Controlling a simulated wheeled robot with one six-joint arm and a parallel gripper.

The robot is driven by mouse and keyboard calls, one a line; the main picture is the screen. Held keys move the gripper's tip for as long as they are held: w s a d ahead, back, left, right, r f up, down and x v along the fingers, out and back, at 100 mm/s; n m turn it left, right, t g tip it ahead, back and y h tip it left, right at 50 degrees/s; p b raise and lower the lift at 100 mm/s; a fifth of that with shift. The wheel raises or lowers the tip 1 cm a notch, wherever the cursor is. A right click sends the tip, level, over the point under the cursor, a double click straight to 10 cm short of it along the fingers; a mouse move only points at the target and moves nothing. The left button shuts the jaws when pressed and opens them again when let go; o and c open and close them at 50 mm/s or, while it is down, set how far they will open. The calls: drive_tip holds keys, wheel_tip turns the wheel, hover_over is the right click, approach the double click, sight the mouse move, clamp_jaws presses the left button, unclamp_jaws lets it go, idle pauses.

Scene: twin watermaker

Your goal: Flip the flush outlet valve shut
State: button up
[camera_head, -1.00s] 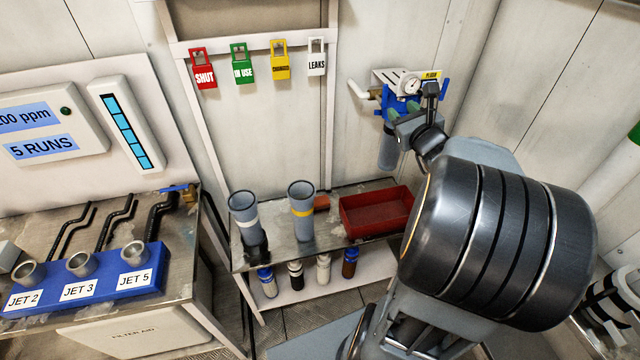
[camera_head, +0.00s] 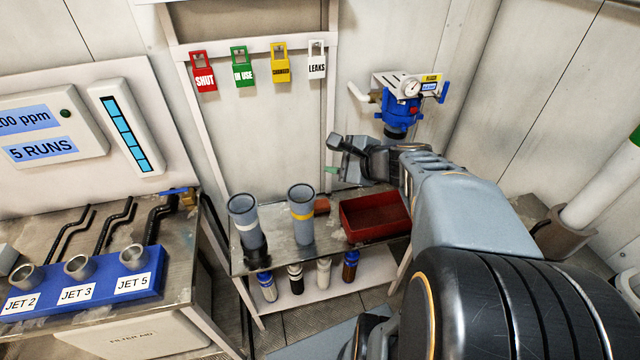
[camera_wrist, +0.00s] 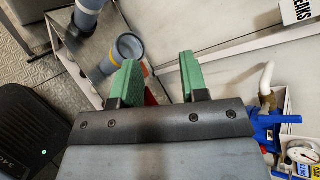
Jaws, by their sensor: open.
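My gripper (camera_head: 332,170) is open and empty, held above the shelf unit and left of the wall filter. Its two green fingers (camera_wrist: 160,78) stand apart in the wrist view. A blue-headed filter assembly (camera_head: 402,112) hangs on the back wall, with a gauge and a blue lever (camera_head: 445,91) on its right side. Its lower bowl is hidden by my arm. In the wrist view its blue parts (camera_wrist: 268,128) show at the right edge, apart from the fingers. Another blue lever (camera_head: 174,190) sits on a brass valve at the left bench. I cannot tell which lever is the flush outlet valve.
Two grey cups (camera_head: 302,213) and a red tray (camera_head: 374,218) stand on the shelf unit under my gripper, with several bottles (camera_head: 323,270) below. Tags (camera_head: 243,68) hang on the rail behind. A white pipe (camera_head: 602,180) stands at right.

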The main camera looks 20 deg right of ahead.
drive_tip(key=s+a+f+n+g, duration=0.3)
drive_tip(key=a+n, duration=0.2)
drive_tip(key=shift+n+y, duration=0.3)
drive_tip(key=shift+c, duration=1.3)
drive_tip(key=d+m, duration=0.1)
drive_tip(key=d, duration=0.1)
drive_tip(key=d+m+h+p, duration=0.1)
drive_tip(key=d, duration=0.2)
drive_tip(key=shift+w+d+m+t, duration=0.15)
drive_tip(key=shift+d+m+t, duration=0.15)
drive_tip(key=shift+m, duration=0.1)
drive_tip(key=m+t+h+p, duration=0.1)
drive_tip(key=m+t+h, duration=0.75)
drive_tip(key=m, duration=1.05)
approach(386, 92)
drive_tip(key=shift+y, duration=0.35)
drive_tip(key=w+p, duration=0.1)
drive_tip(key=w, duration=0.2)
drive_tip(key=w+d, duration=0.1)
drive_tip(key=w, duration=0.3)
drive_tip(key=w+d+p, duration=0.1)
drive_tip(key=w, duration=0.2)
drive_tip(key=shift+w+p, duration=0.2)
drive_tip(key=shift+p, duration=0.15)
